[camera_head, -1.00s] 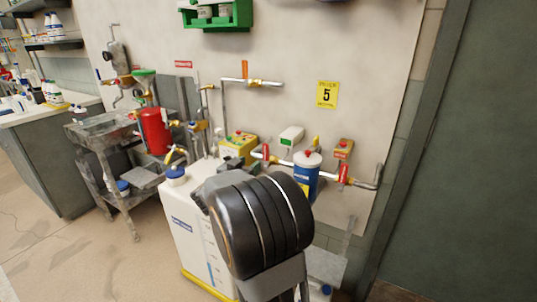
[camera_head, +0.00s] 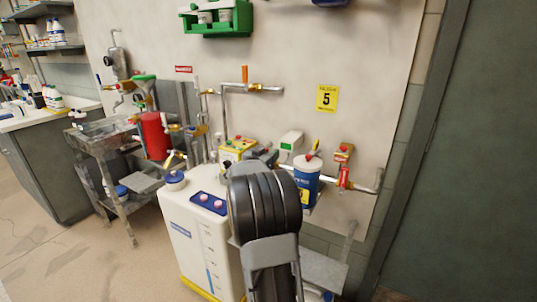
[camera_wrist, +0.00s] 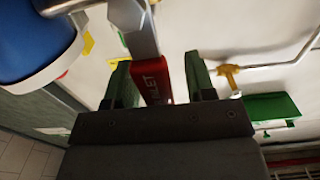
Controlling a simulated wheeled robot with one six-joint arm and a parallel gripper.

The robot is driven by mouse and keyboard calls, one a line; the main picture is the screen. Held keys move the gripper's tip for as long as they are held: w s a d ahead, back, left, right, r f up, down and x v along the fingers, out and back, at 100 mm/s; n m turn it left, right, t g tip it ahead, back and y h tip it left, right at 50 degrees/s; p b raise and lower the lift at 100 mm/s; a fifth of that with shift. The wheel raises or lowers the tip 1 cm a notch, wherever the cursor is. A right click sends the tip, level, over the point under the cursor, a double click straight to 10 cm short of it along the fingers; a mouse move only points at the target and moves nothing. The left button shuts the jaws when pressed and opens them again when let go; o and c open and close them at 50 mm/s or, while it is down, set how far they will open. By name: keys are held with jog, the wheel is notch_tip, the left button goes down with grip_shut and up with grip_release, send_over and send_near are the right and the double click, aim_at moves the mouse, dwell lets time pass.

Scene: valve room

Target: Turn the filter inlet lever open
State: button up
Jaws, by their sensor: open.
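The blue filter (camera_head: 306,190) with a white cap stands on the wall pipe in the head view; its blue body (camera_wrist: 25,40) fills the upper left of the wrist view. A red lever (camera_wrist: 151,80) with lettering ending in "LET" lies between the two fingers of my open gripper (camera_wrist: 158,75), with a gap visible beside the right finger. I cannot tell whether the left finger touches it. In the head view my wrist hides this lever and most of the gripper. Another red lever (camera_head: 344,178) sits on the pipe right of the filter.
A white tank (camera_head: 200,240) stands left of my arm, close to it. A yellow box (camera_head: 237,148) and a pale box with a green display (camera_head: 290,141) are on the wall behind.

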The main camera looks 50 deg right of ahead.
jog(key=shift+c, duration=0.4)
grip_shut()
jog(key=shift+r, duration=0.1)
